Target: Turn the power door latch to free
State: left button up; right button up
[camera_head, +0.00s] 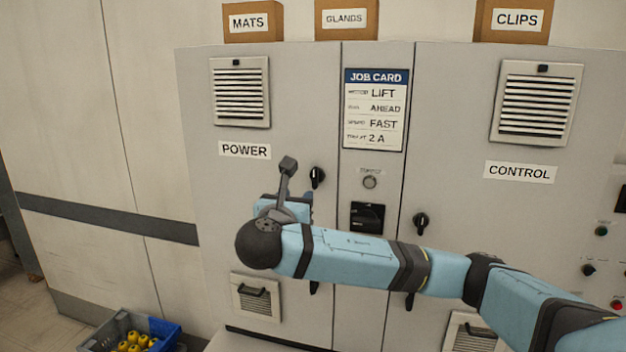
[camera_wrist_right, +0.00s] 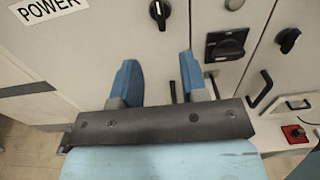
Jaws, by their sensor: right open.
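The power door latch, a black turn knob (camera_head: 317,177), sits at the right edge of the door under the POWER label (camera_head: 245,150). Its grip stands roughly upright. In the right wrist view the knob (camera_wrist_right: 160,12) is at the top, beyond the fingertips. My right gripper (camera_head: 307,200) is just below and left of the knob in the head view, partly hidden by its own wrist. In the right wrist view its two blue fingers (camera_wrist_right: 158,68) are spread apart with nothing held between them. My left gripper is out of view.
The control door's black knob (camera_head: 421,222) and a black switch (camera_head: 368,216) are to the right. A lower black handle (camera_head: 314,287) is below my right arm. A blue and grey crate (camera_head: 165,337) with yellow items stands on the floor at lower left.

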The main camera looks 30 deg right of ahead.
aim_at(314, 178)
jog(key=p+x, duration=0.3)
jog(key=x, duration=0.8)
jog(key=shift+w+d, duration=0.7)
jog(key=shift+d, duration=0.1)
jog(key=shift+a, duration=0.1)
jog(key=c, duration=0.7)
grip_shut()
